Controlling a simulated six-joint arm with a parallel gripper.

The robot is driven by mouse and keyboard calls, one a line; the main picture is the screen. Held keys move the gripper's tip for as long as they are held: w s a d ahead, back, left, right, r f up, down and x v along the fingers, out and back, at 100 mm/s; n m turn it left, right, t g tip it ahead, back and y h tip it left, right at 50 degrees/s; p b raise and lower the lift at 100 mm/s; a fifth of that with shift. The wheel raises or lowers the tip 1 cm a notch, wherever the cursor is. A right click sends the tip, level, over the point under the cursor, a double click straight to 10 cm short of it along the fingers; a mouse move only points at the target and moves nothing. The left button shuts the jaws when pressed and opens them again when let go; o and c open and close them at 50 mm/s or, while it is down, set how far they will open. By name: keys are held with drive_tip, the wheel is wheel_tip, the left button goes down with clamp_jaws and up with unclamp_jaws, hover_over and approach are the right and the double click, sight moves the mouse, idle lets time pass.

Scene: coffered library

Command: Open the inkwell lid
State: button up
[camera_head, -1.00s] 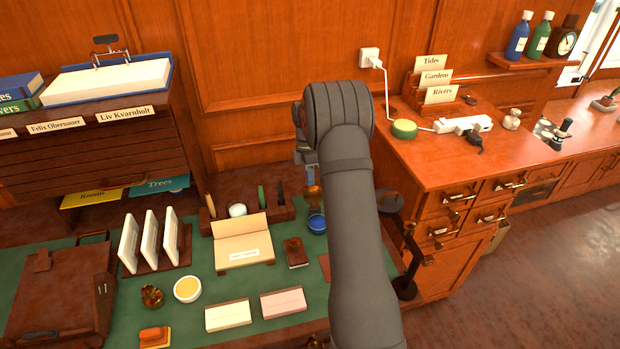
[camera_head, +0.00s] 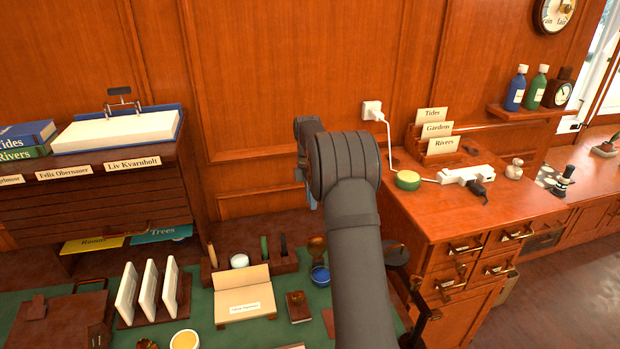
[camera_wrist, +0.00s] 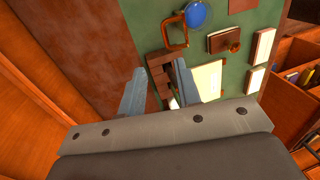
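A small round pot with a blue top (camera_head: 320,274), which looks like the inkwell, stands on the green desk mat.
A wooden pen tray (camera_head: 288,263) stands left of the pot. A drawer cabinet (camera_head: 446,220) stands to the right, the panelled wall behind.

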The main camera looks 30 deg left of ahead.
wheel_tip(320, 180, up, 7)
drive_tip(key=w+a, duration=0.1)
drive_tip(key=shift+f, duration=0.15)
drive_tip(key=shift+c, duration=0.2)
drive_tip(key=c, duration=0.4)
drive_tip(key=shift+f+m, duration=0.15)
drive_tip(key=shift+m, duration=0.15)
clamp_jaws()
drive_tip(key=s+d+f+m+t+y, duration=0.1)
drive_tip(key=f+m+t+y, duration=0.1)
drive_tip(key=f+m, duration=0.6)
drive_tip(key=s+d+f+m+t+y, duration=0.1)
drive_tip(key=s+f+m, duration=0.1)
drive_tip(key=f+m, duration=0.7)
drive_tip(key=shift+t+y, duration=0.4)
